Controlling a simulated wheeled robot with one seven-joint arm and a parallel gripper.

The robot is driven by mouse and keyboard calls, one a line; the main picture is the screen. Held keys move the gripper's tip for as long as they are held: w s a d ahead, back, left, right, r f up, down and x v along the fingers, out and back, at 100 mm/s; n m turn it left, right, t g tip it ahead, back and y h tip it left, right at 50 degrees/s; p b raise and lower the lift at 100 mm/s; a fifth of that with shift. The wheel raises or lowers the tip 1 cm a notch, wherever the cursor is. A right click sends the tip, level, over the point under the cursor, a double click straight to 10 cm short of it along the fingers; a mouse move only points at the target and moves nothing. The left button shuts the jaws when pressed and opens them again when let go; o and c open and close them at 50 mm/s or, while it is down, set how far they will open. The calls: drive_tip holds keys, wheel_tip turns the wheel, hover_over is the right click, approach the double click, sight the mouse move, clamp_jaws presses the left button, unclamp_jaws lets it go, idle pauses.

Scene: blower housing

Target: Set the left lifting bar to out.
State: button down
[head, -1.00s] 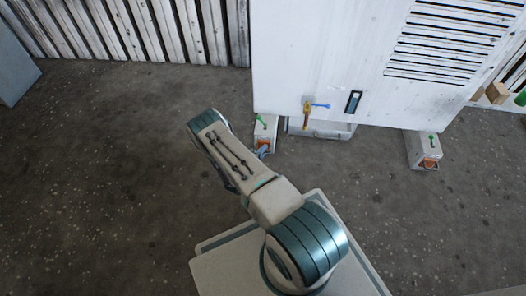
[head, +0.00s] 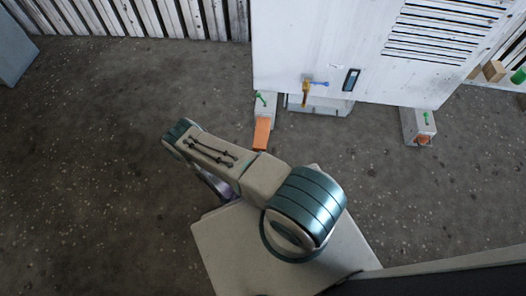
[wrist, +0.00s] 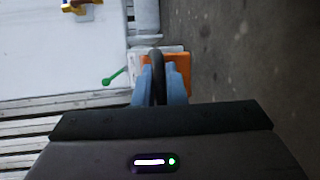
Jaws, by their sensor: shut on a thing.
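The left lifting bar (head: 262,133) is orange and sticks well out of the front of the left foot block (head: 265,101) under the white housing. In the wrist view the orange bar (wrist: 180,62) shows behind my gripper (wrist: 160,88). Its blue fingers are shut on a dark curved handle (wrist: 157,66) at the bar's end. A green pin (head: 261,98) is at the left foot block; it also shows in the wrist view (wrist: 115,77). In the head view my arm hides the fingers.
The right foot block (head: 413,124) has a green pin (head: 427,118) and a short orange bar end (head: 424,140). The housing (head: 320,40) carries a yellow and blue latch (head: 306,90). Speckled floor (head: 100,150) is clear at left.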

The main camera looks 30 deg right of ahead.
drive_tip(key=shift+s+a, duration=0.2)
drive_tip(key=shift+s, duration=0.1)
drive_tip(key=c, duration=1.5)
unclamp_jaws()
drive_tip(key=shift+w+d, duration=0.1)
drive_tip(key=shift+d, duration=0.05)
